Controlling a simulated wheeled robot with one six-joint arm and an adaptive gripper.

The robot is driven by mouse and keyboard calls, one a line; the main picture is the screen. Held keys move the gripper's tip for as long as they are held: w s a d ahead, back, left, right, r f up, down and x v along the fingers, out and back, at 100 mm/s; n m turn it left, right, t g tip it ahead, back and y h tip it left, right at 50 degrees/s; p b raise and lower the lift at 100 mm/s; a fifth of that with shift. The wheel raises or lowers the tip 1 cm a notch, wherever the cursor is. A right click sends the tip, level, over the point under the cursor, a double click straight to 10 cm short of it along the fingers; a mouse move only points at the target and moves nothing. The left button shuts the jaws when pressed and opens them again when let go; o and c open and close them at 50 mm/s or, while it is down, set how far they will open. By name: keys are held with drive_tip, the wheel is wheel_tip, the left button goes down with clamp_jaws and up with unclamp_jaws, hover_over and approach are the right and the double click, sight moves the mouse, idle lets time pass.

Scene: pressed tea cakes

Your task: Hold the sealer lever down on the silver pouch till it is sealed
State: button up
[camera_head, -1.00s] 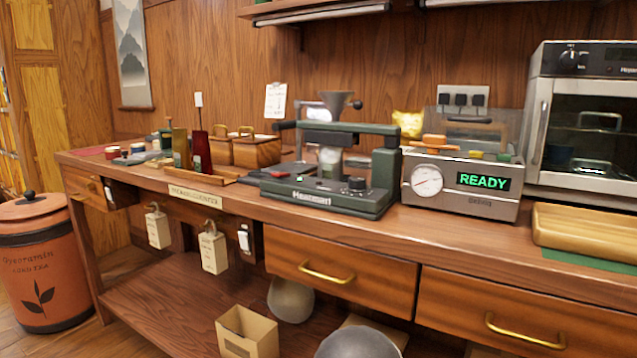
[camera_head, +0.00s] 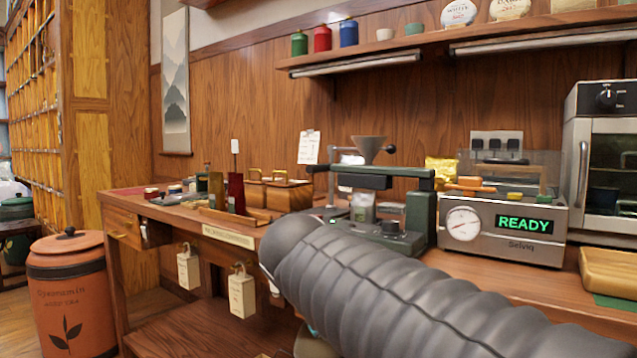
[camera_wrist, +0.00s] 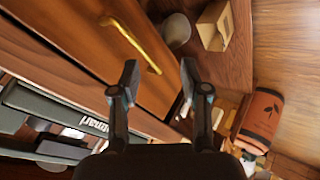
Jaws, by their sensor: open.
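The dark green sealer (camera_head: 422,222) stands on the wooden counter, with its green lever (camera_head: 385,171) running level across its top. A pale, silvery item that looks like the pouch (camera_head: 362,208) stands beneath the lever; whether the two touch I cannot tell. My grey arm hides the sealer's lower front. In the wrist view my gripper (camera_wrist: 160,78) is open and empty, in front of the counter's drawers. The sealer's base (camera_wrist: 55,108) shows there at lower left, apart from the fingers. My gripper is hidden in the head view.
A steel machine (camera_head: 505,232) reading READY stands right of the sealer, with a wooden tray (camera_head: 608,272) beyond. Wooden boxes (camera_head: 280,193) stand to the left. A brass drawer handle (camera_wrist: 130,40) is close to my fingers. A shelf (camera_head: 440,48) hangs above.

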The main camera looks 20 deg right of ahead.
drive_tip(key=w+r+t+h+b, duration=0.25)
drive_tip(key=w+r+h, duration=0.25)
drive_tip(key=w+r, duration=0.7)
drive_tip(key=m+h+b, duration=0.2)
drive_tip(key=h, duration=0.3)
approach(321, 168)
drive_tip(key=shift+t, duration=0.45)
drive_tip(key=x, duration=0.7)
drive_tip(key=p+x, duration=0.1)
drive_tip(key=x, duration=0.3)
drive_tip(key=shift+w+d+f, duration=0.1)
drive_tip(key=shift+w+f, duration=0.15)
drive_tip(key=shift+w, duration=0.2)
clamp_jaws()
